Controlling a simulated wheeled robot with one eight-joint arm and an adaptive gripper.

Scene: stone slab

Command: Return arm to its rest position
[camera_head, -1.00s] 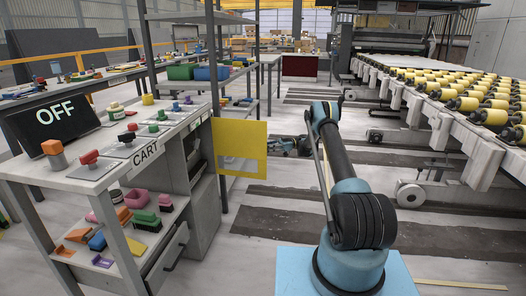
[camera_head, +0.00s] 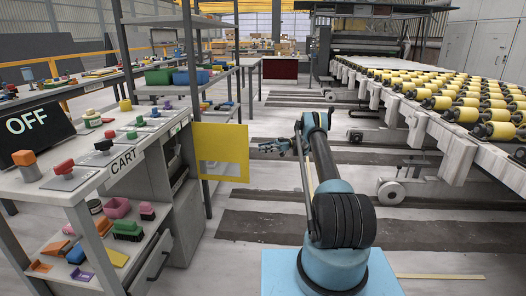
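My arm rises from a blue base at the bottom centre right of the head view. Its black upper link leans away from the camera to a blue elbow. My gripper (camera_head: 268,147) shows small and partly hidden beyond the elbow, to its left, over the grey floor. It appears to hold nothing, but its fingers are too small to tell whether they are open or shut. It is apart from the yellow panel (camera_head: 221,138) on its left.
A conveyor (camera_head: 430,125) with yellow rollers runs along the right. Shelving (camera_head: 195,95) stands behind the cart. Floor between cart and conveyor is mostly clear.

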